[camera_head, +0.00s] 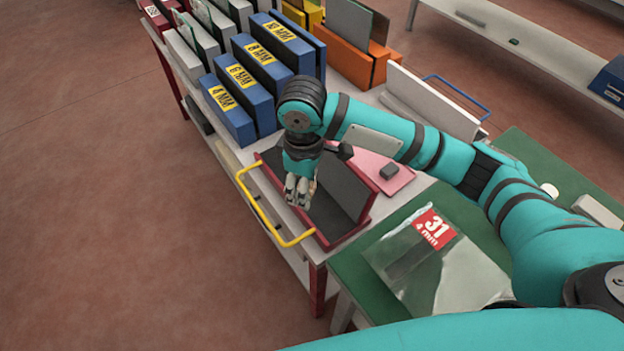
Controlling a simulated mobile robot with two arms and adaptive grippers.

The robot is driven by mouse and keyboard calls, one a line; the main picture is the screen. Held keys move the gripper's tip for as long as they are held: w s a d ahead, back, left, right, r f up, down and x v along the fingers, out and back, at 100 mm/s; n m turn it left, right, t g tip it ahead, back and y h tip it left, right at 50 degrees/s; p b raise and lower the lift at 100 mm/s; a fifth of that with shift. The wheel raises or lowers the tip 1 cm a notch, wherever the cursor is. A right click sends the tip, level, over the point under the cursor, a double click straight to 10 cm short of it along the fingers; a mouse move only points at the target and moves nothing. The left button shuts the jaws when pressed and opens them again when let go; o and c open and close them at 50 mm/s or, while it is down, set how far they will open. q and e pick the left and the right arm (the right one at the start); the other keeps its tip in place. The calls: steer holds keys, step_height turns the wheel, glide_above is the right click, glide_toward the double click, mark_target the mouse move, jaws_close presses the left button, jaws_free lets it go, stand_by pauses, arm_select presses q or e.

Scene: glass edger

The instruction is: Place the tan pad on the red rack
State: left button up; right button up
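The red rack (345,236) sits at the near end of the long table, with a dark grey upright slab (346,187) in it. My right arm reaches in from the right, and my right gripper (302,194) points down over the rack's left part, in front of the slab. Its fingers look close together. A thin tan sliver shows beside the fingers, but I cannot tell if it is the tan pad or if it is held. No tan pad is clearly visible elsewhere. My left gripper is not in view.
A yellow rail (257,208) runs along the table's left edge beside the rack. Blue racks (228,108) and an orange rack (346,62) stand behind. A bagged sheet (440,265) lies on the green bench.

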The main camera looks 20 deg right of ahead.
steer(key=w+a+f+n, duration=0.1)
steer(key=a+f+n, duration=0.1)
steer(key=a+n, duration=0.1)
steer(key=w+a+f+n, duration=0.1)
steer(key=a+f+n, duration=0.2)
steer(key=n, duration=0.1)
steer(key=w+a+f+n, duration=0.1)
steer(key=a+f+n, duration=0.1)
steer(key=a+n, duration=0.2)
steer(key=shift+f+n+b, duration=0.3)
steer(key=shift+f+b, duration=0.05)
steer(key=p, duration=0.2)
glide_above(320, 201)
steer(key=a, duration=0.2)
steer(key=shift+s+f, duration=0.15)
steer(key=shift+f, duration=0.45)
steer(key=shift+d+f, duration=0.1)
steer(key=shift+d, duration=0.5)
steer(key=shift+w+d+p, duration=0.2)
steer(key=shift+d+p, duration=0.15)
steer(key=shift+d, duration=0.2)
step_height(320, 201, down, 3)
steer(key=shift+a+r, duration=0.1)
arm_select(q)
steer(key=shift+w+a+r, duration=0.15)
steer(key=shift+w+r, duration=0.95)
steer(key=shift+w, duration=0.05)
arm_select(e)
steer(key=shift+f, duration=0.4)
steer(key=shift+f, duration=0.1)
